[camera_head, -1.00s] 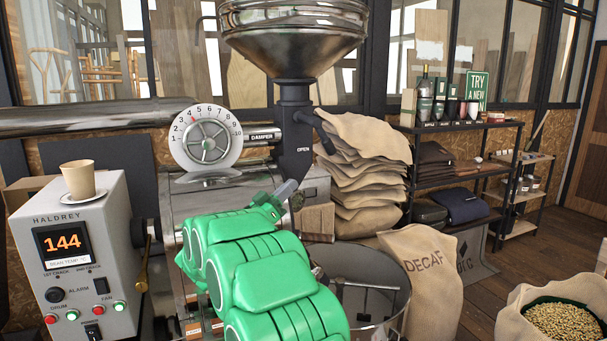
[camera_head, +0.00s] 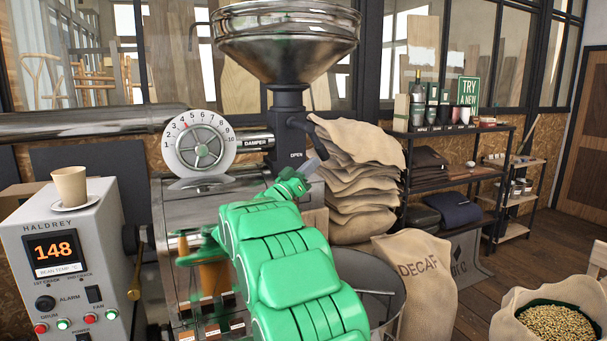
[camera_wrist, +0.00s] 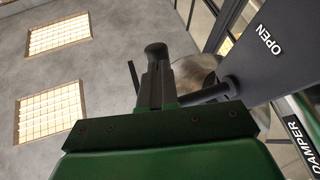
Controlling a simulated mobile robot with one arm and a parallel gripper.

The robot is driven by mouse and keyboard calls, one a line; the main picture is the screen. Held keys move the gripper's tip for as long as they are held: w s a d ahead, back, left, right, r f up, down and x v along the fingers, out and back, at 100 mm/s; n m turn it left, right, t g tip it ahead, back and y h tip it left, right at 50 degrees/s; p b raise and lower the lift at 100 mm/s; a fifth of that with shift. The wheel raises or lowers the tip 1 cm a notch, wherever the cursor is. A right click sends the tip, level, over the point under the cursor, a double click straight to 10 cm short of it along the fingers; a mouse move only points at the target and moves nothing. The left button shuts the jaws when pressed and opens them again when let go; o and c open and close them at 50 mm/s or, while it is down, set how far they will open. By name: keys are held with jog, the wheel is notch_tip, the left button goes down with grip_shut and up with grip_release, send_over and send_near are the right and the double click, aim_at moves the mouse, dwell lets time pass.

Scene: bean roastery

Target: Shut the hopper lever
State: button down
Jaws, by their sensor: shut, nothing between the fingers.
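The dark hopper lever (camera_head: 311,131) sticks out from the right side of the hopper's black neck (camera_head: 288,108), above the OPEN label, and slopes down to the right. My gripper (camera_head: 309,167) is just below the lever's outer end, its grey fingers pointing up and to the right. In the wrist view the closed fingers (camera_wrist: 157,86) hold nothing. A dark rounded grip end (camera_wrist: 156,51) shows beyond their tips, and a dark rod (camera_wrist: 211,91) runs from the neck side behind them. I cannot tell whether the fingers touch the lever.
The damper dial (camera_head: 200,145) is left of the neck. Stacked burlap sacks (camera_head: 362,180) stand close behind and right of my gripper. The control box (camera_head: 62,255) with a cup (camera_head: 70,186) is at left. A DECAF sack (camera_head: 418,285) stands at right.

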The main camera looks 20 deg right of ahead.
aim_at(326, 159)
jog(key=shift+w+d+r, duration=0.1)
jog(key=shift+d+r, duration=0.15)
jog(key=shift+d, duration=0.1)
dwell(0.3)
jog(key=shift+d+r, duration=0.15)
jog(key=shift+d, duration=0.5)
jog(key=shift+d+r, duration=0.15)
jog(key=shift+d, duration=0.5)
jog(key=shift+d+r+n+t+h, duration=0.2)
jog(key=shift+d+n+t+h, duration=0.35)
jog(key=shift+d, duration=0.25)
jog(key=d+r, duration=0.4)
jog(key=r, duration=0.1)
jog(key=shift+d, duration=0.15)
jog(key=shift+r, duration=0.1)
